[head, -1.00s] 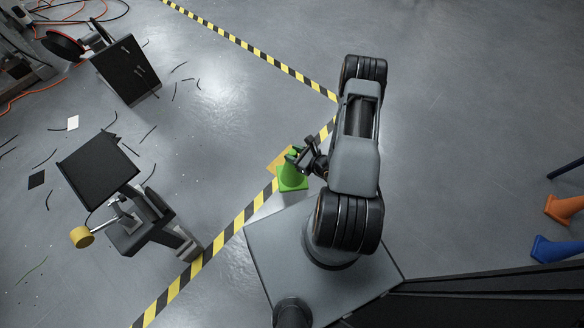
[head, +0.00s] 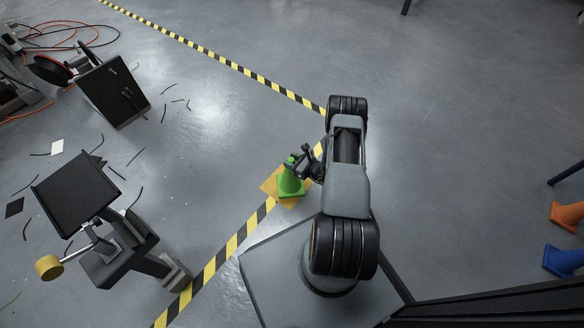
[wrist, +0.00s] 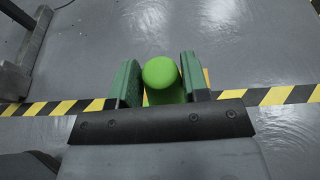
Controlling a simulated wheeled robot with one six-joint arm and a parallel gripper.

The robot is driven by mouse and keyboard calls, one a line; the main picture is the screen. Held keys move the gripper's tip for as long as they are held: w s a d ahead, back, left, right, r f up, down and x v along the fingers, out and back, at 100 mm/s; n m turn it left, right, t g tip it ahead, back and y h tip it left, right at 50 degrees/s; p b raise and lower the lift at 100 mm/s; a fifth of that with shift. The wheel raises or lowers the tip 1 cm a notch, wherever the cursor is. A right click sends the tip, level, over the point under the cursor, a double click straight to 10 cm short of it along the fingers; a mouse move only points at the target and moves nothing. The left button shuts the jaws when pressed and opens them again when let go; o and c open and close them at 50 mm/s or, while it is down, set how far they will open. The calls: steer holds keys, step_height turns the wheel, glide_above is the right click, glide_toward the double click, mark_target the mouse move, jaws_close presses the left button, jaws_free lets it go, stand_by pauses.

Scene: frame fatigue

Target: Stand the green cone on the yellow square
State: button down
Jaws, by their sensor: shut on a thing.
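The green cone (head: 290,183) is upright in the head view, with my gripper (head: 297,162) at its upper part. In the wrist view the cone's round top (wrist: 162,74) sits between the two green fingers of my gripper (wrist: 160,85), which are shut on it. The yellow square (head: 269,187) lies on the floor under the cone in the head view and shows around its base. I cannot tell whether the cone's base touches the square or hangs just above it. A small bit of the square shows right of the cone in the wrist view.
A yellow and black striped line (head: 232,244) runs over the floor past the square. A toppled dark machine with a yellow disc (head: 49,267) lies at left, and a black box (head: 113,92) beyond it.

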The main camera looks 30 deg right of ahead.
mark_target(291, 174)
steer(key=shift+w+d+f, duration=0.1)
steer(key=shift+w+f, duration=0.1)
steer(key=shift+f, duration=0.1)
steer(key=shift+w+d+f+b, duration=0.15)
steer(key=shift+f+b, duration=0.35)
steer(key=shift+f, duration=0.4)
steer(key=shift+w+d+f+b, duration=0.1)
steer(key=shift+f+b, duration=0.35)
steer(key=shift+f, duration=0.45)
steer(key=shift+a+f, duration=0.1)
steer(key=c, duration=0.6)
jaws_free()
